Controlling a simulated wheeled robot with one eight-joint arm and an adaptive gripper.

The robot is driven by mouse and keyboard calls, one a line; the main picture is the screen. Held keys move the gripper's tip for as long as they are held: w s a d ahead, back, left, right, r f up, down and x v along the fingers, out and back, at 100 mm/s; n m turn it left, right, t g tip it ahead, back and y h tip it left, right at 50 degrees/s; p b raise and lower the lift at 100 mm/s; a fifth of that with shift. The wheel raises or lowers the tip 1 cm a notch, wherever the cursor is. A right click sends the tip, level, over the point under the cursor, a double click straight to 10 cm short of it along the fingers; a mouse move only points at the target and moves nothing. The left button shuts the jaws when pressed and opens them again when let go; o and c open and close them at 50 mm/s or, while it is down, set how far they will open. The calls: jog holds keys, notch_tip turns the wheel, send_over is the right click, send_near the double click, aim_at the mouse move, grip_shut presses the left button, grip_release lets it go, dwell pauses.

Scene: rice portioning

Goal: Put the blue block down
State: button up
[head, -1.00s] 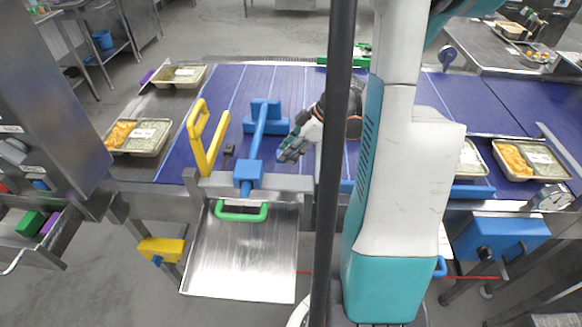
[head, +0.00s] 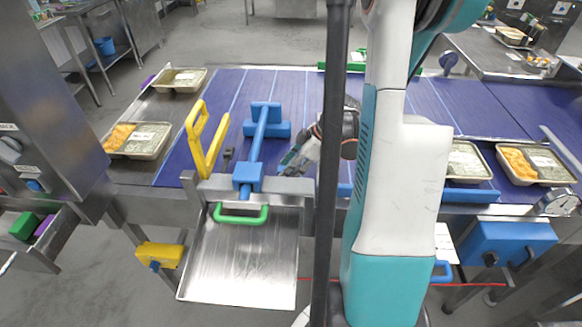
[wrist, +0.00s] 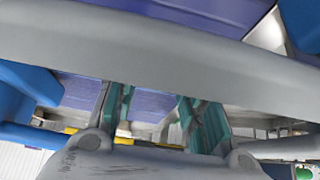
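My gripper (head: 289,164) is over the near part of the belt, just right of a blue T-shaped piece (head: 267,121) with a long bar and a smaller blue block (head: 248,177) at its near end. In the wrist view, the teal fingers of my gripper (wrist: 160,115) stand apart, and no block shows between them. A blue surface (wrist: 20,88) shows at the left edge of the wrist view; I cannot tell which part it is. I see no separate loose blue block for certain. The dark post and my arm hide part of the belt.
A yellow handle (head: 206,145) stands left of the blue piece. A steel tray (head: 240,265) with a green handle (head: 241,215) hangs in front. Filled food trays (head: 138,139) stand on the left side. A drawer at far left holds a green block (head: 25,226) and a purple block (head: 43,226).

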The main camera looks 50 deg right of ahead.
jog(key=shift+r, duration=0.1)
jog(key=shift+r, duration=0.2)
jog(key=p+v, duration=0.4)
jog(key=v, duration=0.7)
jog(key=shift+s+d+r, duration=0.2)
jog(key=shift+r, duration=0.1)
jog(key=shift+c, duration=0.6)
dwell(0.5)
